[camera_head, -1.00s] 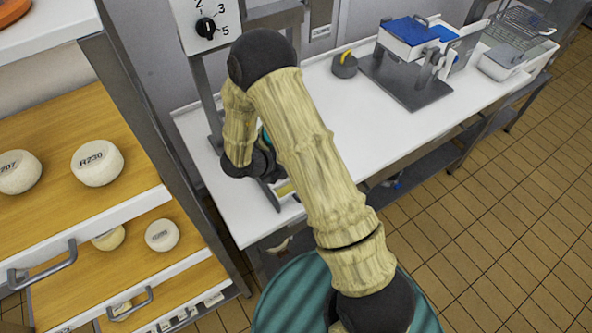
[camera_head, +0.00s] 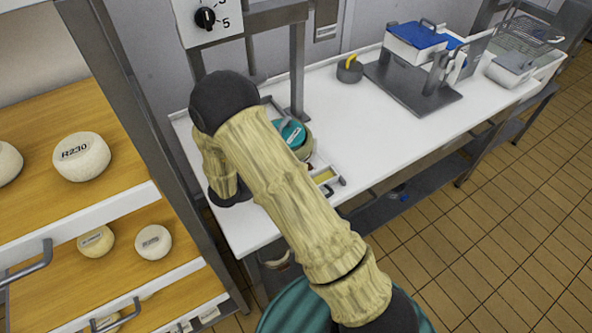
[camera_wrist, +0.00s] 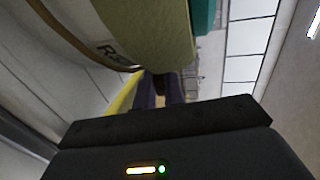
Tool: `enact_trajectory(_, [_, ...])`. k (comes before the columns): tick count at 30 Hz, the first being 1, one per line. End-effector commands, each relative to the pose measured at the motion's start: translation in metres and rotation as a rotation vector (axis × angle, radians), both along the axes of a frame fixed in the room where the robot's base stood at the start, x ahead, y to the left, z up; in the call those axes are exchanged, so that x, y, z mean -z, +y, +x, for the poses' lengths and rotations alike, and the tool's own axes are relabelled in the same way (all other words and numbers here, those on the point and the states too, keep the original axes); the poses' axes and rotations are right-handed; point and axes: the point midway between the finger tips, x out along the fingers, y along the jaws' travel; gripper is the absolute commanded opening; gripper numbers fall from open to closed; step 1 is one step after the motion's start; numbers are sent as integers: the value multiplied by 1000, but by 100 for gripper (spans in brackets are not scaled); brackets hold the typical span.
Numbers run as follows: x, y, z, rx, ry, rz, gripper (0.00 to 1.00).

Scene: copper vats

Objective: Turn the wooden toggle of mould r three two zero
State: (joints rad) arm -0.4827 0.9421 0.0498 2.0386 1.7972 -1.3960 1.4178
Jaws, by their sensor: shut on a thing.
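A round mould (camera_wrist: 150,30) with a tan-olive wall fills the top of the wrist view. Its black label starts with R; the rest is cut off or too blurred to read. A teal part (camera_wrist: 203,15) shows at its right edge. In the head view a mould with a teal top (camera_head: 291,131) stands on the white bench, partly behind my arm. My gripper (camera_wrist: 162,90) is at the mould's lower side, its dark fingers shut on a small brownish piece that appears to be the wooden toggle. My arm hides the gripper in the head view.
The white bench (camera_head: 372,125) has free room right of the mould. A grey pot (camera_head: 350,70) and a stand with a blue-lidded box (camera_head: 417,38) are farther back. A rack at left holds cheeses, one marked R230 (camera_head: 82,157). A dial panel (camera_head: 205,20) is above.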

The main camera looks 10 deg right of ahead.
Motion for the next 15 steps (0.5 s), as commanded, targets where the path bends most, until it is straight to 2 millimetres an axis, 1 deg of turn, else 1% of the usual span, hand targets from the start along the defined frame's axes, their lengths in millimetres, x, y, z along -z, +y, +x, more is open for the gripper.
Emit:
enact_trajectory(3, [0,0,0,1,-1,-1,0])
enact_trajectory(4, [0,0,0,1,-1,-1,15])
enact_trajectory(6, [0,0,0,1,-1,0,28])
enact_trajectory(7, [0,0,0,1,-1,0,33])
enact_trajectory(15, [0,0,0,0,-1,1,33])
